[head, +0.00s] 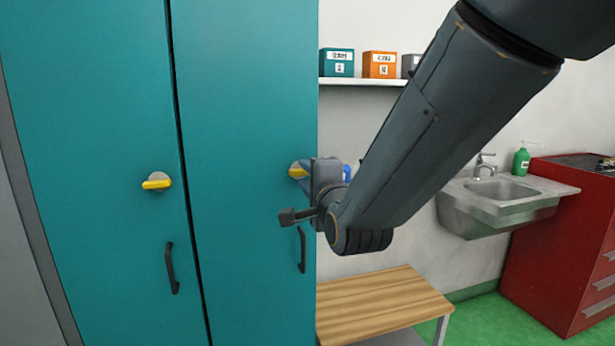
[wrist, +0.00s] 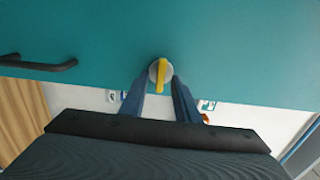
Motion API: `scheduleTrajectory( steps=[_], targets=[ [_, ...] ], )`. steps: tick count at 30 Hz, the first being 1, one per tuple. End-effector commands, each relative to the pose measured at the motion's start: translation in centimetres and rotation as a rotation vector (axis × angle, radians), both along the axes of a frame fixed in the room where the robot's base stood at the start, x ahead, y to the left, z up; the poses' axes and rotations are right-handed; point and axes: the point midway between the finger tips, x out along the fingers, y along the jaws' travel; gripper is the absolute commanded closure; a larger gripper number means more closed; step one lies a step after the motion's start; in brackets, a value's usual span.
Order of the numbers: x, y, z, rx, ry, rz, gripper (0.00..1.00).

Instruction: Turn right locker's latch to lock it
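The right locker (head: 245,90) is a tall teal door, shut. Its latch (head: 297,171), a yellow bar on a round grey plate, is partly hidden by my gripper (head: 318,178) in the head view. My gripper (wrist: 160,84) is open, with one finger on each side of the latch's lower part. I cannot tell whether the fingers touch it.
The left locker's latch (head: 156,181) has its yellow bar level. Black door handles sit below the latches, the right one (head: 301,250) under my gripper. A wooden bench (head: 385,300), a sink (head: 495,195) and a red cabinet (head: 555,240) stand to the right.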

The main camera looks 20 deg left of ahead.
Motion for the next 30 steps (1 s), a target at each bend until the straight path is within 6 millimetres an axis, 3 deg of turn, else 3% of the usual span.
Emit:
scheduleTrajectory(
  steps=[5, 18, 30],
  targets=[
    [-0.6, -0.3, 0.0, 0.001, -0.001, 0.001, 0.71],
    [-5.7, -3.5, 0.0, 0.001, 0.000, 0.000, 0.71],
    [-6.6, -4.1, 0.0, 0.000, 0.000, -0.001, 0.71]
  ],
)
